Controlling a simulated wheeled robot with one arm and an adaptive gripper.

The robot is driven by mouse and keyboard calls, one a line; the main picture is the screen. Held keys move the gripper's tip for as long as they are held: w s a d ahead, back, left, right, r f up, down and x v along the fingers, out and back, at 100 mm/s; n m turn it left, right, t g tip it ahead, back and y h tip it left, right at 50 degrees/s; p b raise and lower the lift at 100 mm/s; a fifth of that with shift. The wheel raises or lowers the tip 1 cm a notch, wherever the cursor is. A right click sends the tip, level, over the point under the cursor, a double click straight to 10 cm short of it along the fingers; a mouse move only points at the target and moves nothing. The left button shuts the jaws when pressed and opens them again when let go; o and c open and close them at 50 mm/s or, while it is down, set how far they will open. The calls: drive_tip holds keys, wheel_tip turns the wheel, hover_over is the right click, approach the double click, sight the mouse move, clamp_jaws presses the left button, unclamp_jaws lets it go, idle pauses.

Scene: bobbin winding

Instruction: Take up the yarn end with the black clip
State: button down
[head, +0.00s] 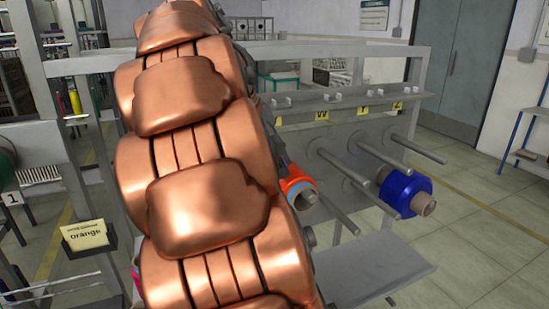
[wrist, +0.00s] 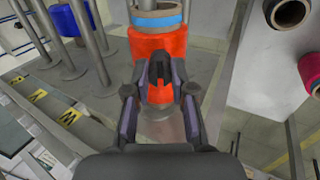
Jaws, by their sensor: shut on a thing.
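My gripper (wrist: 160,74) is shut at the orange bobbin in the wrist view, with a small orange-red piece (wrist: 160,92) between its fingers. I cannot tell whether this piece is yarn or part of the bobbin. The orange bobbin (wrist: 158,47), with a blue band, lies just beyond the fingertips. In the head view the orange bobbin (head: 294,184) sits beside my copper arm on the rack, partly hidden. My arm hides most of the gripper in the head view.
Bare metal pegs (head: 335,210) stick out of the grey rack. A blue bobbin (head: 400,190) sits on a peg to the right. An "orange" card (head: 84,235) stands at the left.

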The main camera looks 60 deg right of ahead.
drive_tip(key=shift+s+d+f, duration=0.1)
drive_tip(key=shift+d+f, duration=0.05)
drive_tip(key=shift+f, duration=0.3)
idle(1.1)
drive_tip(key=shift+r, duration=0.1)
drive_tip(key=shift+p+v, duration=1.25)
drive_tip(key=shift+v, duration=1.65)
